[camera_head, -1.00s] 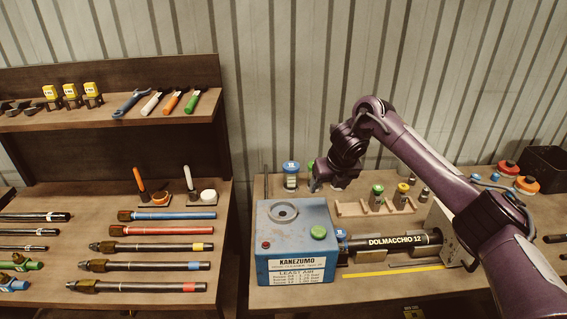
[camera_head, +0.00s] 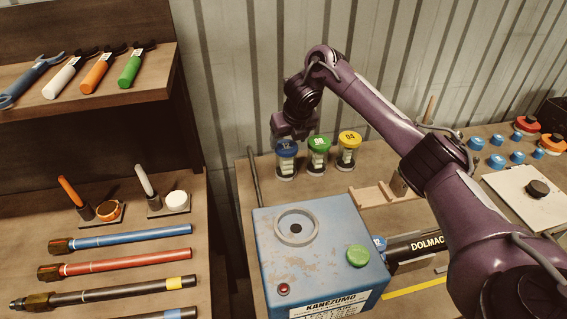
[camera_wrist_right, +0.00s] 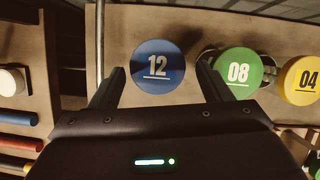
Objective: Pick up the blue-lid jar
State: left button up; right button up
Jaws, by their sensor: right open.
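The blue-lid jar (camera_head: 286,161) stands upright on the right-hand bench, behind the blue machine. Its lid, marked 12, fills the upper middle of the right wrist view (camera_wrist_right: 157,62). My right gripper (camera_head: 292,133) is open and empty, pointing down just above this lid in the head view. In the wrist view its two fingers (camera_wrist_right: 162,76) lie left and right of the lid's lower part, with gaps visible. I cannot tell whether the fingertips reach down to lid height. My left gripper is not in view.
A green-lid jar (camera_head: 318,157) and a yellow-lid jar (camera_head: 348,153) stand close to the right of the blue-lid jar. The blue machine (camera_head: 320,255) is in front. A thin upright rod (camera_head: 253,178) is to the left. A wooden rack (camera_head: 375,196) lies to the right.

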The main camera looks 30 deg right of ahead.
aim_at(287, 147)
jog(key=shift+f+p, duration=0.3)
jog(key=shift+f, duration=0.45)
jog(key=x, duration=0.2)
jog(key=p+x, duration=0.1)
jog(key=shift+s+a+f, duration=0.15)
jog(key=shift+a+f, duration=0.05)
jog(key=shift+f, duration=0.15)
jog(key=shift+d+f, duration=0.1)
jog(key=shift+f, duration=0.2)
jog(key=shift+c, duration=0.3)
jog(key=c, duration=0.8)
jog(key=shift+r, duration=0.15)
